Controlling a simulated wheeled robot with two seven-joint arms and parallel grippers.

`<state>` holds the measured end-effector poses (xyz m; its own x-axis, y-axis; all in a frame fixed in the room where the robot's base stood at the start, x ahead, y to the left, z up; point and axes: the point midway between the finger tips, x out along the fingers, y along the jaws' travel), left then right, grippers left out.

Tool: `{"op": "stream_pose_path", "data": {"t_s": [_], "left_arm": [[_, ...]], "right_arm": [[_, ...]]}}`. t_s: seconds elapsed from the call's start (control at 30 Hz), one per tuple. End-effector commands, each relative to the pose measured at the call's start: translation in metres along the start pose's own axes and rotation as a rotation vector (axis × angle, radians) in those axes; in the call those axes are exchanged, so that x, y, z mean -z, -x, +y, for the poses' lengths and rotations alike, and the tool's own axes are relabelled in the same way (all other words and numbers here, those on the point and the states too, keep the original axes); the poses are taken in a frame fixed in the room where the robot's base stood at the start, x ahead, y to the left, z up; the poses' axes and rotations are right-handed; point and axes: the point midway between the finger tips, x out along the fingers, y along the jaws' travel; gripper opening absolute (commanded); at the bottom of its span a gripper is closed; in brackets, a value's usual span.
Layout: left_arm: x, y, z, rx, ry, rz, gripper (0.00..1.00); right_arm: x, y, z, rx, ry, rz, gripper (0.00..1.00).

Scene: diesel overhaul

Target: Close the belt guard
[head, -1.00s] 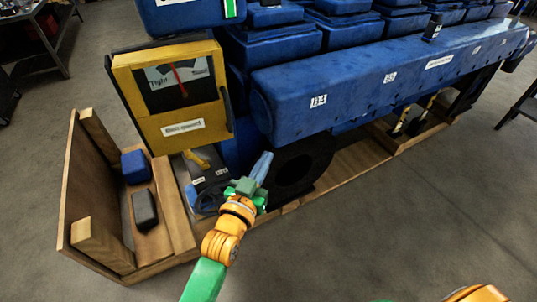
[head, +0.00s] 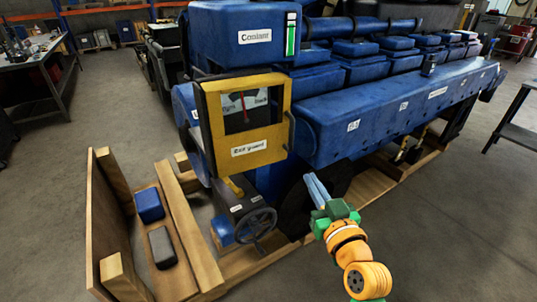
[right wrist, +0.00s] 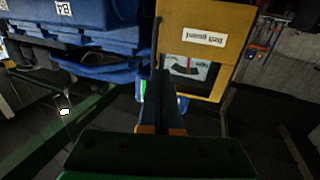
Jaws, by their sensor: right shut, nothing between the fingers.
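The belt guard (head: 243,149) is a yellow framed panel with a dark window at the near end of the blue engine. A tension gauge with a red needle shows in its window. A dark bar handle (head: 291,131) runs down its right edge. Blue rounded parts show behind its left side; I cannot tell how far it stands from its closed position. My right gripper (head: 314,184) is shut and empty, below and right of the handle, apart from it. In the right wrist view the guard (right wrist: 222,20) appears upside down beyond the fingers (right wrist: 168,78). My left gripper is not in view.
A handwheel (head: 256,225) sits below the guard. The blue engine (head: 400,105) stretches back right. A wooden crate (head: 105,225) holding a blue block (head: 149,205) and a grey block (head: 162,247) stands at left. Bare floor lies at front right.

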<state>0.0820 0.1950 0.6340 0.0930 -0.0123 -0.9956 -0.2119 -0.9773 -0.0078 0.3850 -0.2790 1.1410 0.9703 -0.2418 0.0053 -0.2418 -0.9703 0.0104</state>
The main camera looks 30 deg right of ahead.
Motion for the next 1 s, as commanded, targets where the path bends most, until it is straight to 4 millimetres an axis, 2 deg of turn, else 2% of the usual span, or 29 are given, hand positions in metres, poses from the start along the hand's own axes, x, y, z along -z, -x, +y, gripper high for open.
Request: {"op": "stream_pose_path", "data": {"t_s": [0.23, 0.37, 0.47, 0.7, 0.83, 1.0], "left_arm": [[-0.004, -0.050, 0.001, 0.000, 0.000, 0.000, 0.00], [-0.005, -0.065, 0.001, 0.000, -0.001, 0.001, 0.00], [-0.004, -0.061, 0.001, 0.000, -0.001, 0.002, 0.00], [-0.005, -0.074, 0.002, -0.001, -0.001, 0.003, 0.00], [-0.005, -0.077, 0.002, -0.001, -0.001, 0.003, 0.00], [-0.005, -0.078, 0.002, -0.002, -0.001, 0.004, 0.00]], "right_arm": [[-0.008, -0.025, 0.001, -0.003, -0.003, 0.014, 0.00], [-0.005, -0.052, 0.000, -0.001, -0.003, 0.010, 0.00], [-0.001, -0.075, 0.000, 0.000, -0.005, 0.003, 0.00], [-0.001, -0.120, 0.000, 0.001, -0.003, 0.003, 0.00], [-0.001, -0.134, 0.000, 0.000, -0.003, 0.003, 0.00], [0.001, -0.139, 0.000, 0.000, -0.002, 0.002, 0.00]]}}
